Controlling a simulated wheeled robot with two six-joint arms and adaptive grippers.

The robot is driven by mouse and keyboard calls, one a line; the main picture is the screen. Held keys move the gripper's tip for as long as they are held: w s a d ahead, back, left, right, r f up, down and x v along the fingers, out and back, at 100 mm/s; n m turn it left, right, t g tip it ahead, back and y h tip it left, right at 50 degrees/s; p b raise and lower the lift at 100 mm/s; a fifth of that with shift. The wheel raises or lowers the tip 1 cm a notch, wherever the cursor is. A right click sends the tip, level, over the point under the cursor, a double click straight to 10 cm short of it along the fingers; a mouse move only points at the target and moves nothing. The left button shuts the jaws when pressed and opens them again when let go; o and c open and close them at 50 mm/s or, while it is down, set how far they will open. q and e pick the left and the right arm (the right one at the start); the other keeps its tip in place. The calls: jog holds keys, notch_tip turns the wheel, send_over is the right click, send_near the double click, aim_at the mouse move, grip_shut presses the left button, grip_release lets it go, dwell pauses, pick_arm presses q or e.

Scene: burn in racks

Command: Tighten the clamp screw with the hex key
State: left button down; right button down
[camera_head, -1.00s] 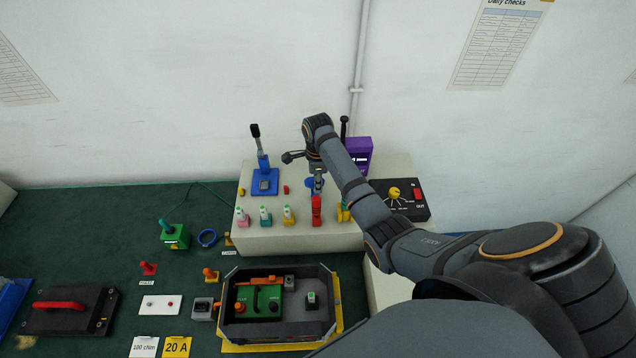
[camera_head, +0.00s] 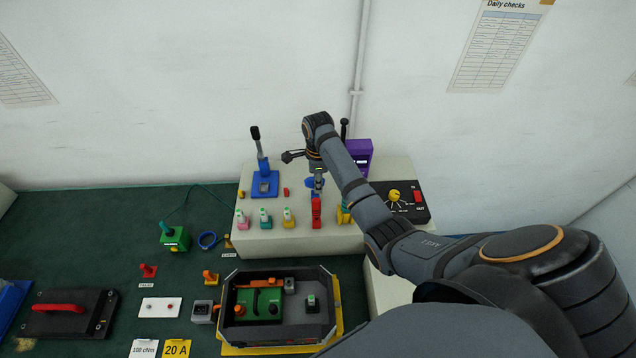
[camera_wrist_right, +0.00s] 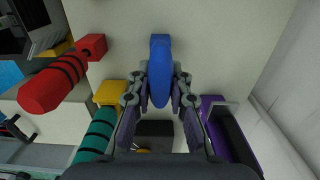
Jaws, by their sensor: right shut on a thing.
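My right gripper (camera_head: 319,188) is over the pale raised block (camera_head: 300,238) at the back of the bench. In the right wrist view, the right gripper (camera_wrist_right: 160,92) is shut on a blue handle (camera_wrist_right: 160,65), which lies between its fingertips. I cannot tell whether this is the hex key, as no shaft shows clearly. A red-handled tool (camera_head: 316,211) stands just in front of the gripper, and it also shows in the right wrist view (camera_wrist_right: 60,80). I cannot make out the clamp screw. My left gripper is not in view.
An open grey tray (camera_head: 225,310) with a green part (camera_head: 257,303) stands at the front. A blue toggle device (camera_head: 264,184) and a purple device (camera_head: 360,155) flank the gripper. Small coloured pegs (camera_head: 265,220) stand on the block.

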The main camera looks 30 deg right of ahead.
jog(key=shift+r, duration=2.2)
